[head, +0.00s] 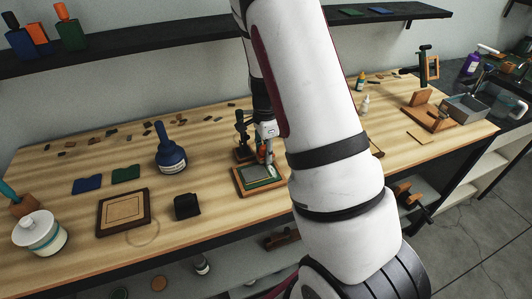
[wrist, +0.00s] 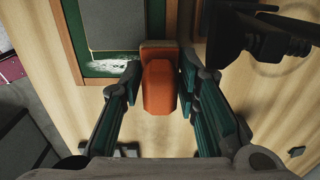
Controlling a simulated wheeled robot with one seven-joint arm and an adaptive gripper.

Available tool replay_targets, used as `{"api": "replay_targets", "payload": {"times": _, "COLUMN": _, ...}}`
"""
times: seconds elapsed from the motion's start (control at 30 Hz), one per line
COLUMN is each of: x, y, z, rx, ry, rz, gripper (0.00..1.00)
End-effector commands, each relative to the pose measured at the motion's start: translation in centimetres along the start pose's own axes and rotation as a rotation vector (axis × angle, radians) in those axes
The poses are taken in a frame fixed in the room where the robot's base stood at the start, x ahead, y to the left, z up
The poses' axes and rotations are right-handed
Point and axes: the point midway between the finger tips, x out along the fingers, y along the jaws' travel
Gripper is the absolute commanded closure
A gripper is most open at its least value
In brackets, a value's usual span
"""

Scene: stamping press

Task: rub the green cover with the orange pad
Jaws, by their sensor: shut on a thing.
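The green cover (head: 267,182) lies in a wooden frame on the workbench. In the wrist view the green cover (wrist: 156,22) is at the upper left, with a dark grey rectangle on its middle and a whitish smear (wrist: 115,68) near its lower edge. My gripper (wrist: 160,75) is shut on the orange pad (wrist: 159,88), which has a brown block at its far end. The pad's tip overlaps the cover's lower right edge; I cannot tell whether they touch. In the head view my gripper (head: 267,150) is over the frame, partly behind my arm.
A dark stand (head: 242,140) is close behind the frame. A black block (head: 187,206), a blue bottle (head: 170,155) and a square wooden tray (head: 124,212) are to the left. A wooden stand (head: 430,115) and a grey bin (head: 465,107) are to the right. A dark shelf (head: 150,40) hangs above.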

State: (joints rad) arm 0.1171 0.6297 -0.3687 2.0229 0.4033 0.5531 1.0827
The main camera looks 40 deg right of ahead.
Motion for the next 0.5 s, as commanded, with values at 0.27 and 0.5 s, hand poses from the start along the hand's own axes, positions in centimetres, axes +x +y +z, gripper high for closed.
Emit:
{"api": "replay_targets", "payload": {"times": 0.27, "x": 0.01, "y": -0.02, "z": 0.00, "rx": 0.000, "ry": 0.000, "rz": -0.001, "gripper": 0.93}}
{"api": "replay_targets", "payload": {"times": 0.5, "x": -0.03, "y": 0.67, "z": -0.01, "rx": 0.001, "ry": -0.001, "rz": 0.002, "gripper": 0.93}}
